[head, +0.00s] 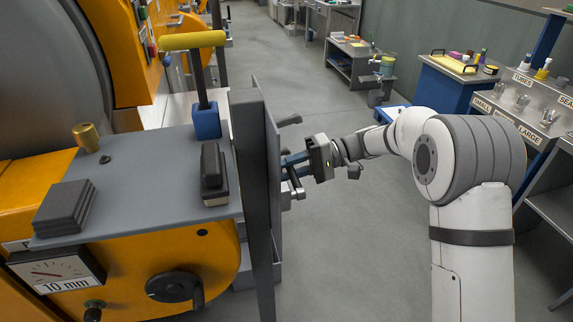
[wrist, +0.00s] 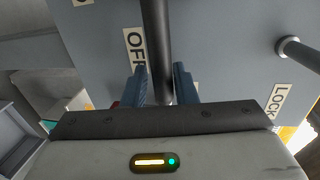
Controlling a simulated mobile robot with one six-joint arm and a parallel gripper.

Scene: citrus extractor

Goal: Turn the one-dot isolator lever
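A grey upright panel (head: 272,190) stands edge-on at the end of the orange machine, with lever handles on its right face. One lever (head: 289,121) sticks out above my gripper (head: 288,168), which is at the panel face. In the wrist view the panel (wrist: 225,45) fills the top, with an OFF label (wrist: 135,50) and a LOCK label (wrist: 277,100). A dark lever rod (wrist: 157,40) runs down between the two blue fingers of my gripper (wrist: 160,82). The rod nearly fills the gap; whether both fingers press on it is unclear. No dot mark is readable.
A second rod end (wrist: 291,46) sticks out right of the fingers. The machine top holds a yellow T-handle (head: 193,41) and a dark block (head: 213,170). A labelled steel bench (head: 520,115) stands right of my arm. Open floor (head: 320,90) lies behind.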

